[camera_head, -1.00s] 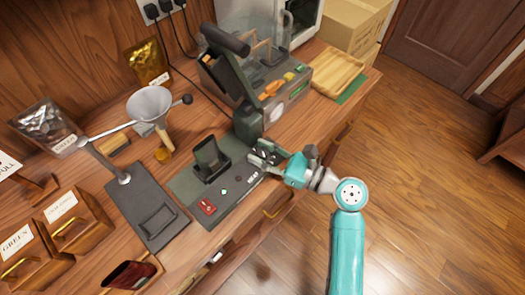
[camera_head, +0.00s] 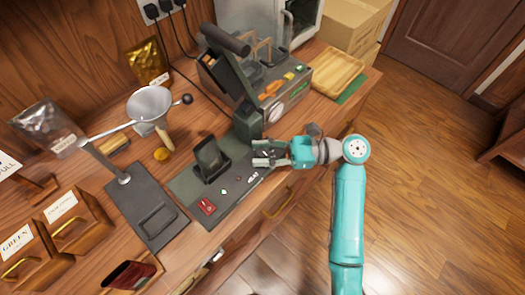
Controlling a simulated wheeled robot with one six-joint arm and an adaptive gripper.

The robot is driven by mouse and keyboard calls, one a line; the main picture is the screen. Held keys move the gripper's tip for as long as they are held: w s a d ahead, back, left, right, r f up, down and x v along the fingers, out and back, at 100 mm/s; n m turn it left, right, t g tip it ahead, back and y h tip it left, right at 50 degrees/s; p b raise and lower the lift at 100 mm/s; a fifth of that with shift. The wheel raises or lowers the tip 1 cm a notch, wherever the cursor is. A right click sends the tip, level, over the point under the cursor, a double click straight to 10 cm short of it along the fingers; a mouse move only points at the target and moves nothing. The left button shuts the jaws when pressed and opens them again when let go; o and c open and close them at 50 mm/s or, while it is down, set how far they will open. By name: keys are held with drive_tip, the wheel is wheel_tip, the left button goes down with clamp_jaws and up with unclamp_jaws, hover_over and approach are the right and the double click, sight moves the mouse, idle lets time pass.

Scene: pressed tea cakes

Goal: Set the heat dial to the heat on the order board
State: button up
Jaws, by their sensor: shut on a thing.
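My gripper (camera_head: 262,154) is at the right side of the dark green press base (camera_head: 228,203), beside the foot of the press column. Its fingers point left and are shut on a small dark knob, which I take to be the heat dial (camera_head: 264,153). The fingers hide most of the dial, so I cannot read its setting. Small pale marks lie on the base just in front of the gripper. No order board with a readable heat is in view; a white card (camera_head: 8,166) at the left edge is cut off.
The press column and lever (camera_head: 226,40) rise just behind my gripper. A dark upright holder (camera_head: 210,158) and a red switch (camera_head: 207,207) are on the base. A grey machine (camera_head: 299,92) with a round white face and a wooden tray (camera_head: 338,73) stand behind. Floor at right is clear.

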drive_tip(key=shift+n+g, duration=0.5)
drive_tip(key=shift+g, duration=0.3)
drive_tip(key=o, duration=1.2)
drive_tip(key=shift+c, duration=0.2)
drive_tip(key=shift+d, duration=0.1)
drive_tip(key=v, duration=1.2)
